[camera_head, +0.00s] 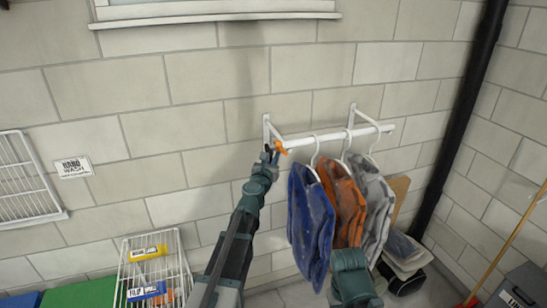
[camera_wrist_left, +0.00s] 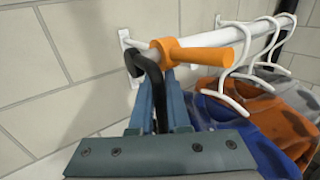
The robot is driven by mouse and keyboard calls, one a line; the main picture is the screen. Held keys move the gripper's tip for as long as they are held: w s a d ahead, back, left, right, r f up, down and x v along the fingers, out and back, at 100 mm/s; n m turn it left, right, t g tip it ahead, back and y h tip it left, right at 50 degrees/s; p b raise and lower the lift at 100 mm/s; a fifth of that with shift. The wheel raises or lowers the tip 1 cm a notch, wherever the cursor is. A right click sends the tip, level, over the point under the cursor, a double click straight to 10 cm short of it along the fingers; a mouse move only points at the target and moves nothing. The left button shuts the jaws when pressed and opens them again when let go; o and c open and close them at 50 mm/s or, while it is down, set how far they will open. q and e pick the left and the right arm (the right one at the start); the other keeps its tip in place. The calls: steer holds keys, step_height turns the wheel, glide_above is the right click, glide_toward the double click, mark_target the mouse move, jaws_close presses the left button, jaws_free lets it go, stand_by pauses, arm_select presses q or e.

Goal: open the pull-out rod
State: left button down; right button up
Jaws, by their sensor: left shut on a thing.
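The white pull-out rod (camera_head: 330,138) is held by two white brackets on the block wall. An orange handle (camera_head: 280,148) sits at its left end; in the left wrist view the handle (camera_wrist_left: 207,54) sticks out sideways from an orange collar around the rod. The fingers partly hide the contact. Part of my right arm shows at the lower middle of the head view; its gripper cannot be made out.
Blue (camera_head: 309,220), orange (camera_head: 343,205) and grey (camera_head: 374,210) garments hang from the rod on white hangers, right of my left arm. A wire rack (camera_head: 183,262) stands at the lower left. A black pipe (camera_head: 462,110) runs down the right corner.

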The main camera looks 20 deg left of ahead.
stand_by(0.8)
arm_select(q)
steer(key=s+a, duration=0.8)
steer(key=a, duration=0.5)
steer(key=s+a, duration=0.9)
steer(key=a, duration=0.4)
steer(key=shift+s, duration=0.3)
steer(key=c, duration=1.2)
jaws_free()
steer(key=shift+o, duration=0.2)
steer(key=shift+s+d, duration=0.1)
